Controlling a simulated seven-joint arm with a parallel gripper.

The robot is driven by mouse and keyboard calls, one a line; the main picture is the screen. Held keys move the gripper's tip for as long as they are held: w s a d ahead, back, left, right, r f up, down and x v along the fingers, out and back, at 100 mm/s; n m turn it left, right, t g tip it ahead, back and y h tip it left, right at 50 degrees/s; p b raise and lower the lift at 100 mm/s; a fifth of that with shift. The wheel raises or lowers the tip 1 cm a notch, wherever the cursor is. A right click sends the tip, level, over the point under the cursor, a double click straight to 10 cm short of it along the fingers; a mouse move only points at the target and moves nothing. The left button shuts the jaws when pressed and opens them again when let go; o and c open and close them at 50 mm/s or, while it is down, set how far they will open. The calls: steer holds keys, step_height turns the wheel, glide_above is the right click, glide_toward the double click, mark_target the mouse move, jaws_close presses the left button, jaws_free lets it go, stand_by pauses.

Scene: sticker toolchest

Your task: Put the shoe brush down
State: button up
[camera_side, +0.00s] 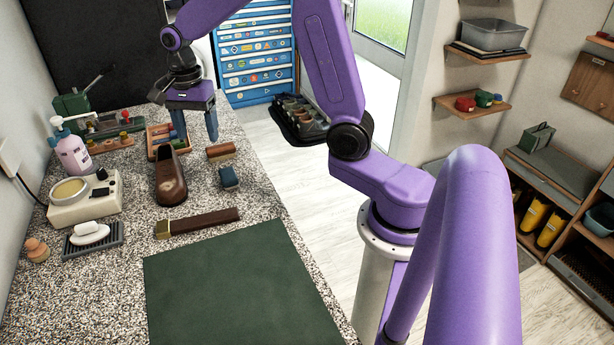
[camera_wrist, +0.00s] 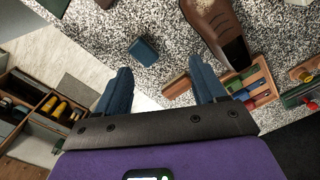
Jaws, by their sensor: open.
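The shoe brush (camera_side: 220,151), with a brown wooden back and paler bristles, lies on the speckled counter near its right edge. In the wrist view the brush (camera_wrist: 177,88) shows between my fingers, close to the right one, which hides part of it. My gripper (camera_side: 195,138) is open and empty, with its blue fingers pointing down, above and behind the brush. The fingers also show spread in the wrist view (camera_wrist: 160,68). The brush looks apart from both fingers.
The mat is bare. The counter edge drops to the floor.

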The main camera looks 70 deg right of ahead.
steer(key=s+a+n, duration=0.3)
steer(key=s+n, duration=1.1)
steer(key=s+a+n, duration=0.4)
steer(key=s+n, duration=1)
steer(key=s, duration=0.1)
steer(key=shift+s+f, duration=0.3)
steer(key=shift+a, duration=0.1)
